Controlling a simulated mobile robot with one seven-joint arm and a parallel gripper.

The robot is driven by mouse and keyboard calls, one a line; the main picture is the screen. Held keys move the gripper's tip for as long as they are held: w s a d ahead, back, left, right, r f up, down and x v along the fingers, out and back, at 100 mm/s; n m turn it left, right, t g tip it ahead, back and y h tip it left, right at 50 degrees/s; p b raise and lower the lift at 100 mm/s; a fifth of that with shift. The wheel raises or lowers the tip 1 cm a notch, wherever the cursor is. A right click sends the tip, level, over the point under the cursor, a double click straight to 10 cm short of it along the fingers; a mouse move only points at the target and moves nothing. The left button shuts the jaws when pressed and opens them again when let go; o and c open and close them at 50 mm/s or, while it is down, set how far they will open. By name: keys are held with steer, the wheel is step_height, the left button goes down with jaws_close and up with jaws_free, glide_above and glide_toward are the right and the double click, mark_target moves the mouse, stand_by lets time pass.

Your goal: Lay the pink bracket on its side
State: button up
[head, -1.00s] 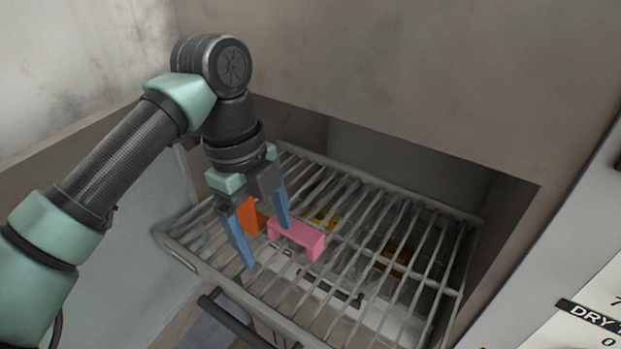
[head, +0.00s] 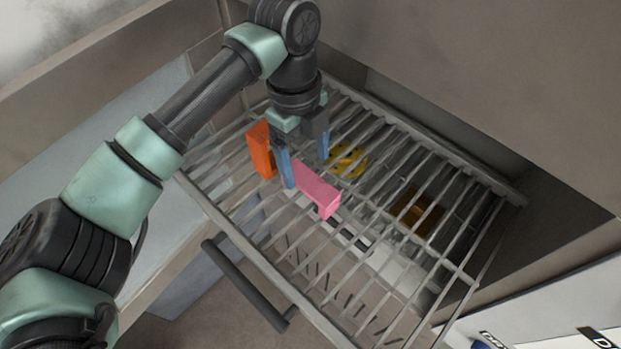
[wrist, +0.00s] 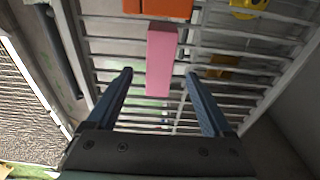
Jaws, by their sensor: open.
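The pink bracket (head: 315,188) rests on the wire rack, next to my gripper in the head view. In the wrist view the pink bracket (wrist: 161,60) shows as a long narrow block, lying ahead of the fingertips and between their lines. My gripper (head: 305,172) has blue fingers and is open, with nothing held. In the wrist view its two fingers (wrist: 159,73) stand apart, one to each side of the near end of the bracket. I cannot tell whether a finger touches the bracket. The bracket's underside is hidden.
An orange block (head: 262,150) stands on the rack left of my gripper. A yellow piece (head: 347,161) and a brown-yellow piece (head: 415,212) show at or below the bars. The wire rack (head: 462,279) has a dark bar handle (head: 248,285) in front. Walls enclose the back and right.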

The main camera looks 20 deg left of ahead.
mark_target(310, 181)
steer(key=shift+s+d+f+p, duration=0.1)
steer(key=shift+d+f+p, duration=0.1)
steer(key=shift+f+p, duration=0.35)
steer(key=f, duration=0.1)
steer(key=f+p, duration=0.1)
steer(key=f, duration=0.2)
steer(key=shift+s+d+f, duration=0.1)
steer(key=shift+d, duration=0.2)
jaws_close()
